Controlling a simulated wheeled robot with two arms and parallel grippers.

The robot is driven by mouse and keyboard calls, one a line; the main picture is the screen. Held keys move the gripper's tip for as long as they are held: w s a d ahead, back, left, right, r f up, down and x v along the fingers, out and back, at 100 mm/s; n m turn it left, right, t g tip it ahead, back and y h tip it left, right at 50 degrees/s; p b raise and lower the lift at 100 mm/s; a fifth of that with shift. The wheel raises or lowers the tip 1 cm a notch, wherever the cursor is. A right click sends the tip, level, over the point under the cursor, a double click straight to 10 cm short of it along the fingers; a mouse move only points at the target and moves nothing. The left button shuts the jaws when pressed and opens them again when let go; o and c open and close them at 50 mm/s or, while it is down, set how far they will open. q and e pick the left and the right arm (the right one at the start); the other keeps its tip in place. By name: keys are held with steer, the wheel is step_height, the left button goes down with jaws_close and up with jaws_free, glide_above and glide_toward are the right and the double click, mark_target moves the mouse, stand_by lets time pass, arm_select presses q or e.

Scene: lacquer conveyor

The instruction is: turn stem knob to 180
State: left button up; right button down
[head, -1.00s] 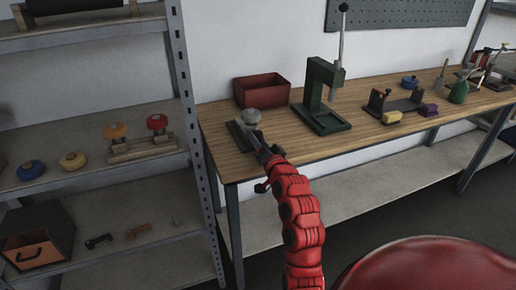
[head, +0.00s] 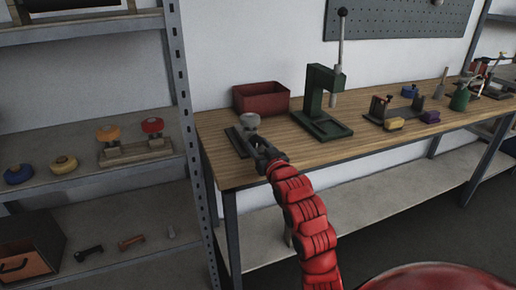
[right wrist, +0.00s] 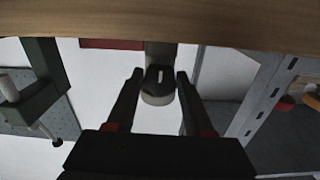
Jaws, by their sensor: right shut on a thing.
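The pale grey stem knob (head: 250,120) stands on a dark base plate (head: 237,143) at the left end of the wooden workbench. My right gripper (head: 256,136) reaches it from the front and is shut on it. In the right wrist view, which looks upside down, the knob (right wrist: 158,97) sits between the two dark fingers of the gripper (right wrist: 158,76). A pale slot-like mark shows on the knob's dark part. The exact contact of the fingers and the knob's angle are hard to read. My left gripper is not in view.
A red bin (head: 262,99) stands just behind the knob, and a green lever press (head: 322,104) stands to its right. A metal shelf unit (head: 181,91) with coloured knobs is close on the left. The bench (head: 292,148) front of the press is clear.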

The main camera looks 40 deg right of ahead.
steer(key=shift+f, duration=0.15)
stand_by(0.3)
steer(key=shift+c, duration=1.6)
jaws_free()
steer(key=p+v, duration=1.5)
steer(key=v, duration=0.2)
steer(key=shift+s, duration=0.25)
steer(key=shift+d, duration=0.1)
